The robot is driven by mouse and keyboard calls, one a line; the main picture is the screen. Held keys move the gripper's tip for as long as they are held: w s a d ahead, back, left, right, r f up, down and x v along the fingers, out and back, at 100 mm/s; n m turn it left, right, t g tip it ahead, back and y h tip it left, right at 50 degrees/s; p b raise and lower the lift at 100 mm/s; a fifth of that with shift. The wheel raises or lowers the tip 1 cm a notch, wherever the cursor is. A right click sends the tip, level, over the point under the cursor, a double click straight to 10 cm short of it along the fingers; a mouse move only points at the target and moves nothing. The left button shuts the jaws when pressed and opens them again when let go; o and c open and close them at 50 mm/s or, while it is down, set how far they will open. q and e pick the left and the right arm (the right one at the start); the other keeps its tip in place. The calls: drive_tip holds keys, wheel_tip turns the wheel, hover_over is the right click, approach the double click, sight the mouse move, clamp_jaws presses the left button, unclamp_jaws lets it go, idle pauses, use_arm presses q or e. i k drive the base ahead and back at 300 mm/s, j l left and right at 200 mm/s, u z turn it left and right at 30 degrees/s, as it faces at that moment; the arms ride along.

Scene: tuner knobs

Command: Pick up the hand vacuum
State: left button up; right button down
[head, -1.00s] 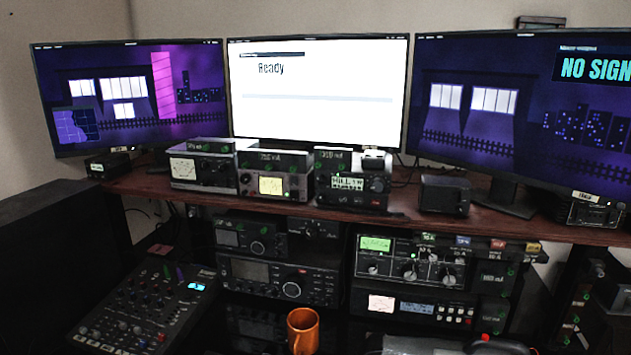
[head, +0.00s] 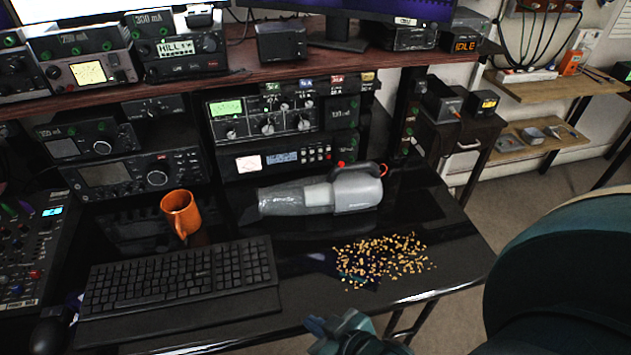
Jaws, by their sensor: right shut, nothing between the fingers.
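The hand vacuum (head: 335,192) is grey with a clear nozzle pointing left and a dark handle on top. It lies on the glossy black desk (head: 467,240), in front of the radio units. My right gripper (head: 318,325) is at the bottom of the head view, in front of the desk's front edge. It is shut and empty, well apart from the vacuum. My left gripper is not in view.
Small yellow crumbs (head: 385,258) are scattered on the desk in front of the vacuum. A black keyboard (head: 180,280) and an orange mug (head: 181,213) stand to its left. Radio units (head: 272,130) and a shelf (head: 230,75) are behind it.

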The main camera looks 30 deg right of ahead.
sight(356, 187)
drive_tip(key=k+j+z, duration=0.1)
drive_tip(key=z, duration=0.4)
drive_tip(key=k+z, duration=0.2)
drive_tip(key=z, duration=0.25)
drive_tip(key=i, duration=0.3)
drive_tip(key=k+j+u, duration=0.15)
drive_tip(key=k, duration=0.35)
drive_tip(key=l+u, duration=0.35)
drive_tip(key=i+l+u, duration=0.1)
drive_tip(key=u, duration=0.25)
drive_tip(key=l+u, duration=0.55)
drive_tip(key=l, duration=0.35)
drive_tip(key=k+l+u, duration=0.1)
drive_tip(key=l+u, duration=0.15)
drive_tip(key=l, duration=0.25)
drive_tip(key=k+l, duration=0.1)
drive_tip(key=l, duration=0.25)
drive_tip(key=l+u, duration=0.1)
drive_tip(key=l, duration=0.25)
drive_tip(key=k+l, duration=0.15)
drive_tip(key=l, duration=0.2)
drive_tip(key=u, duration=0.05)
